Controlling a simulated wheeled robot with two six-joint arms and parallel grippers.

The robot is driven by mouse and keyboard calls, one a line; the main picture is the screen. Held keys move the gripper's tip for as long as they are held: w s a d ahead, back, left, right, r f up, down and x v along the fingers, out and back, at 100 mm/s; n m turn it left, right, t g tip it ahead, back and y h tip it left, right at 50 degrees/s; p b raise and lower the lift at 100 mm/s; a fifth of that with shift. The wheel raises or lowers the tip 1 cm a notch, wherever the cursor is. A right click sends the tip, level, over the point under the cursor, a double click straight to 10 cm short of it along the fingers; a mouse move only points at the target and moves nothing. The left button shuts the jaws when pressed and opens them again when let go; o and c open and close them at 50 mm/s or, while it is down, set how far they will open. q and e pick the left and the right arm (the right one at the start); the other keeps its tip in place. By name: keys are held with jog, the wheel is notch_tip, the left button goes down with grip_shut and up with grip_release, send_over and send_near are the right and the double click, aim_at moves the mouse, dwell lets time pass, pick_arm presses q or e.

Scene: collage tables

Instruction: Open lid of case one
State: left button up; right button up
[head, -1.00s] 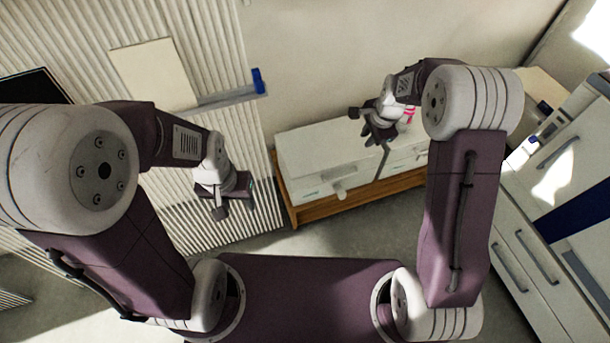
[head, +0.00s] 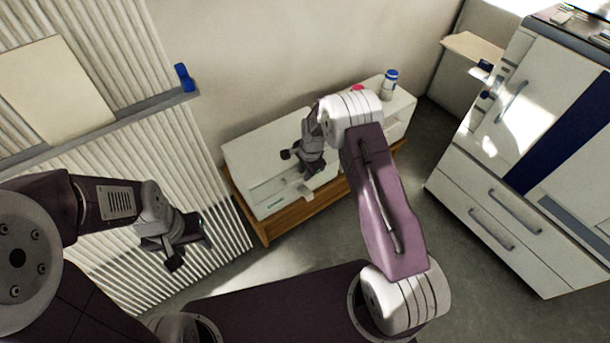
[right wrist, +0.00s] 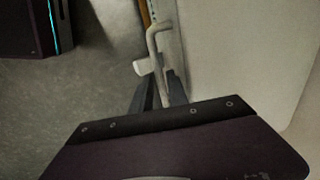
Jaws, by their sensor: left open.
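A white case (head: 262,152) lies on a low wooden bench against the wall. A pale lever-like handle (head: 304,190) sticks out from its front side. My right gripper (head: 299,163) is over the front edge of this case, near the handle. In the right wrist view its two dark fingers (right wrist: 160,92) stand apart, with the pale handle (right wrist: 156,50) showing between and beyond them. I cannot tell whether they touch it. The white case surface (right wrist: 235,50) fills the right side there. The lid looks closed. My left gripper (head: 170,255) is open and empty, left of the bench.
The wooden bench (head: 268,232) carries another white box section (head: 402,112) at its right, with a blue-and-white bottle (head: 390,84) on top. A ribbed wall panel with a grey ledge (head: 110,128) is at left. A white cabinet (head: 505,150) stands at right, with clear floor between.

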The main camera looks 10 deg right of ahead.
jog(key=shift+f, duration=0.15)
grip_shut()
dwell(1.4)
